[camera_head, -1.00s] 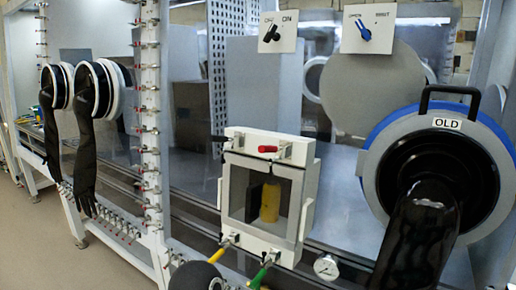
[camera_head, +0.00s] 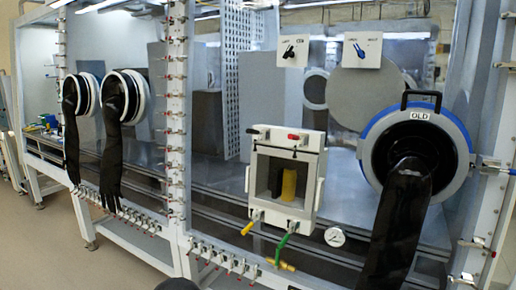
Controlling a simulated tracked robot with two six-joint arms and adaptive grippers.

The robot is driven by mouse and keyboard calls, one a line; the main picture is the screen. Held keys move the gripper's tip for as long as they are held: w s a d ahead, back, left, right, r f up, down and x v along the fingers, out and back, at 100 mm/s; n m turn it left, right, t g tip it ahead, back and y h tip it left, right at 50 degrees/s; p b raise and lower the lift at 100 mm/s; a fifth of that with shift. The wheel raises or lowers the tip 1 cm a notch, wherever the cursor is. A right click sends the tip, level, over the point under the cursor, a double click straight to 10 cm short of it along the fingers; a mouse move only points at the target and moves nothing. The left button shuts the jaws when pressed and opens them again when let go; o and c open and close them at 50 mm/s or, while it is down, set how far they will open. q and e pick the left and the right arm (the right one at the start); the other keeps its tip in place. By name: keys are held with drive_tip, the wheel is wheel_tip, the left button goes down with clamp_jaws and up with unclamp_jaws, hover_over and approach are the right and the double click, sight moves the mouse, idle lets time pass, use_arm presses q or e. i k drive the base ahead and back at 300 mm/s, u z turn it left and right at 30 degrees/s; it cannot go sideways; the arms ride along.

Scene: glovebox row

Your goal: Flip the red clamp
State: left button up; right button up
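The red clamp (camera_head: 296,137) is a small red-handled latch at the top right of the white pass-box (camera_head: 311,165) on the glovebox front. Its handle lies about level across the box's top edge. Neither of my grippers shows in the head view. A dark rounded shape at the bottom edge is too cut off to identify.
A port marked OLD (camera_head: 418,150) with a hanging black glove (camera_head: 398,225) is right of the box. Two switch plates (camera_head: 363,49) hang above. More black gloves (camera_head: 112,160) hang at left.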

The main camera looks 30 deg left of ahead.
sight(292, 137)
drive_tip(key=u, duration=0.05)
drive_tip(key=k, duration=0.9)
drive_tip(key=u, duration=0.4)
drive_tip(key=i, duration=0.75)
